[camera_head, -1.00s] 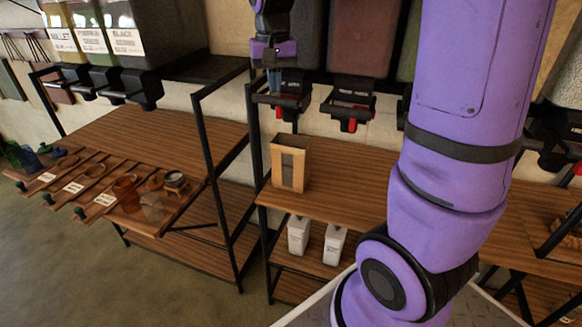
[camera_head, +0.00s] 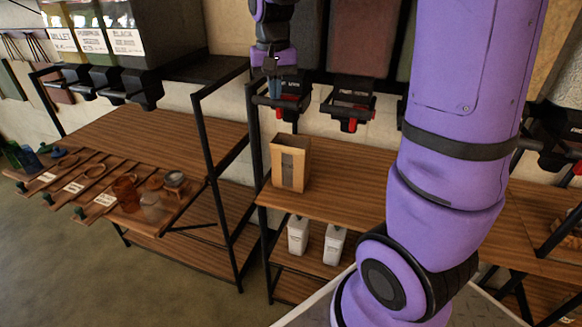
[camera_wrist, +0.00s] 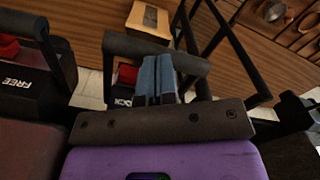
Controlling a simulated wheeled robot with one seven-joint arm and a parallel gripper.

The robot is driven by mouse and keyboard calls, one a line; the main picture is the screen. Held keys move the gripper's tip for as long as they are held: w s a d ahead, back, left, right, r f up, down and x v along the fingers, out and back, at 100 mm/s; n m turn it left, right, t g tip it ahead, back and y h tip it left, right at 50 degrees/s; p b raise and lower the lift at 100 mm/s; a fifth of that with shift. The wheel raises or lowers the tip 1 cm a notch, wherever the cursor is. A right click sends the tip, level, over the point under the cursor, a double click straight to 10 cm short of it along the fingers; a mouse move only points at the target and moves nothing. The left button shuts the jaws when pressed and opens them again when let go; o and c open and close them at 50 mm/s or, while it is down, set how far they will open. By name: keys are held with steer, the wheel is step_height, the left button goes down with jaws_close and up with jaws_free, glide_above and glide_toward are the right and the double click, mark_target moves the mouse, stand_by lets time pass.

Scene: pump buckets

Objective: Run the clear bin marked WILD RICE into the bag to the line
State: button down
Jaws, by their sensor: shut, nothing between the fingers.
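My gripper (camera_head: 274,88) is shut and empty, pointing down at the dispenser spout (camera_head: 292,102) above the brown paper bag (camera_head: 289,165). In the wrist view its blue fingertips (camera_wrist: 158,78) are pressed together inside the black frame of the spout (camera_wrist: 190,62), beside a red part (camera_wrist: 127,73). I cannot tell whether they touch it. The bag stands upright and open on the wooden shelf, below the spout; it also shows in the wrist view (camera_wrist: 150,17). No WILD RICE label is readable. The bin above this spout is mostly hidden by my arm; the bag's fill line is not clear.
A neighbouring spout with a red part (camera_head: 348,110) hangs under a maroon bin (camera_head: 360,38). Two white containers (camera_head: 298,235) stand on the lower shelf. Labelled bins (camera_head: 88,30) are at the left, above a shelf with scoops and jars (camera_head: 125,190). Black shelf posts (camera_head: 205,150) stand close by.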

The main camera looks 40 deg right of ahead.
steer(key=shift+f, duration=0.45)
stand_by(0.5)
steer(key=shift+f, duration=0.75)
steer(key=shift+d+f, duration=0.1)
steer(key=shift+f, duration=0.05)
stand_by(0.3)
steer(key=shift+f, duration=0.3)
stand_by(5.6)
